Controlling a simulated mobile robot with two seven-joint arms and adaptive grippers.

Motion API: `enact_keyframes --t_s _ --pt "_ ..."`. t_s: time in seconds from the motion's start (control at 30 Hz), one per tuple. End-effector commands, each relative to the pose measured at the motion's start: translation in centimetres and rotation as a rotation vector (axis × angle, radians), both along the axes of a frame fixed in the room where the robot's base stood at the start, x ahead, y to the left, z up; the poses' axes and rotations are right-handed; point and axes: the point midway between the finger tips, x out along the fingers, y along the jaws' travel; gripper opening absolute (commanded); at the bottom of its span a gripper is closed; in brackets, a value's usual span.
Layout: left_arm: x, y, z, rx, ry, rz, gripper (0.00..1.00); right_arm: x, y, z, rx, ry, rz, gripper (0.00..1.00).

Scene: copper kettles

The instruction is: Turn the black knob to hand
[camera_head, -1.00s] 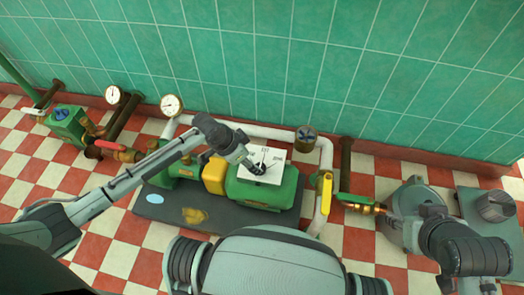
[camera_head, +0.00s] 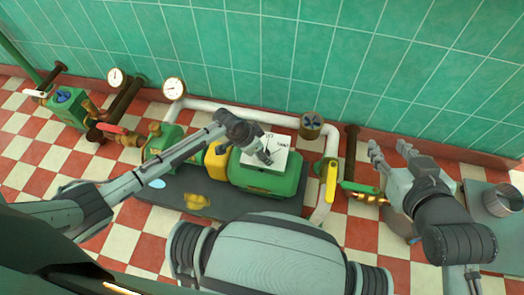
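A white plate (camera_head: 280,157) with printed labels sits on top of the green motor box (camera_head: 285,184) in the middle of the head view. The labels are too small to read surely. My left gripper (camera_head: 264,155) reaches in from the left, its tip down at the middle of the plate. It covers the spot where the black knob would be, so I cannot make out the knob or its pointer. Whether the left fingers are apart or closed is not clear. My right gripper (camera_head: 390,152) is open and empty, its fingers apart, pointing toward the wall at the right.
White pipe (camera_head: 235,108) runs behind the motor, with two gauges (camera_head: 174,88) at left. A yellow lever (camera_head: 331,182) and a brass valve (camera_head: 370,198) stand between the plate and my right gripper. A grey cylinder (camera_head: 502,199) is at far right. Tiled wall behind.

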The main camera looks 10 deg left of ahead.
Motion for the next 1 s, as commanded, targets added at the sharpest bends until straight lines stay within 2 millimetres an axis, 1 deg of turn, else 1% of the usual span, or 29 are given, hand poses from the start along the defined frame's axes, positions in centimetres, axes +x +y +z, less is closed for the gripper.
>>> enact_keyframes --t_s 0.17,0.2,0.6,0.83,1.0 --pt "0.01 -0.01 0.02 0.000 0.000 0.000 0.56 0.02 0.02 0.05 0.000 -0.001 0.000 0.40" --pt "0.01 -0.01 0.02 0.000 0.000 0.000 0.54 0.01 0.02 0.04 0.000 -0.001 0.000 0.40" --pt "0.00 0.01 0.02 0.000 0.000 0.000 0.06 0.00 0.02 0.00 0.001 0.001 -0.001 0.40" --pt "0.02 0.03 0.02 0.000 0.000 -0.020 0.06 -0.01 0.01 -0.01 0.000 0.001 0.000 0.40" --pt "0.15 0.15 0.03 0.002 0.000 -0.087 0.06 -0.03 -0.02 -0.05 -0.001 0.004 0.000 0.40"
